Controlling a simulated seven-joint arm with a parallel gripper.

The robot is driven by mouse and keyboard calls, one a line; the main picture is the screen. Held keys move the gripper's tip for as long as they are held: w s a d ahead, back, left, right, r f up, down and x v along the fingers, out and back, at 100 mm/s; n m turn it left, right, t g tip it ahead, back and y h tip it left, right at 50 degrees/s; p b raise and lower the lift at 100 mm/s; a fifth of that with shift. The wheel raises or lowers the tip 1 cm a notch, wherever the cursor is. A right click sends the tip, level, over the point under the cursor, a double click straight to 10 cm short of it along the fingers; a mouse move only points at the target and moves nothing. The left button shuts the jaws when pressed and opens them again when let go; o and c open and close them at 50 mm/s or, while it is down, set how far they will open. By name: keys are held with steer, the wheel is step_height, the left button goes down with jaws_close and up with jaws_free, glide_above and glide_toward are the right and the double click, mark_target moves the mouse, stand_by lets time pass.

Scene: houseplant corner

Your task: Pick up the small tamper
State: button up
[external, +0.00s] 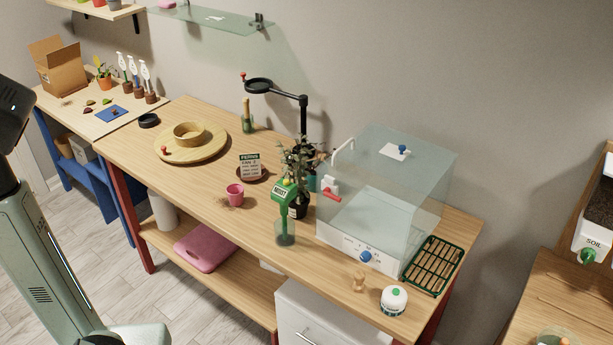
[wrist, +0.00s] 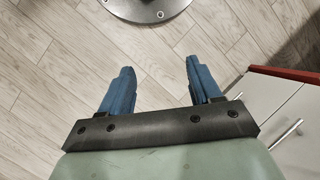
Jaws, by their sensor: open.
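The tamper does not show in the wrist view. In the external view only my arm shows at the left edge, well away from the tamper; my fingers are not in view there.
A white cabinet (wrist: 285,115) and red edge show at right in the wrist view.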

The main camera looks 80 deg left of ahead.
steer(key=w+a+r+n+t, duration=0.1)
steer(key=w+r, duration=0.3)
steer(key=w, duration=0.3)
steer(key=w+r+n+t, duration=0.1)
steer(key=w+r, duration=0.3)
steer(key=w, duration=0.2)
steer(key=w+a+r+n+t+y, duration=0.2)
steer(key=w+r+n+t, duration=0.25)
steer(key=w+r, duration=1.45)
step_height(320, 180, up, 28)
steer(key=n+g+y, duration=0.2)
steer(key=n, duration=0.7)
glide_above(360, 274)
steer(key=d, duration=0.4)
steer(key=shift+t, duration=0.35)
steer(key=shift+s+d+x, duration=0.1)
steer(key=shift+d+x, duration=0.1)
steer(key=shift+x, duration=3.05)
steer(key=shift+s+d+x, duration=0.1)
steer(key=shift+d+x, duration=0.05)
steer(key=shift+x, duration=3.15)
steer(key=shift+f, duration=0.1)
steer(key=shift+c, duration=0.4)
steer(key=c, duration=1)
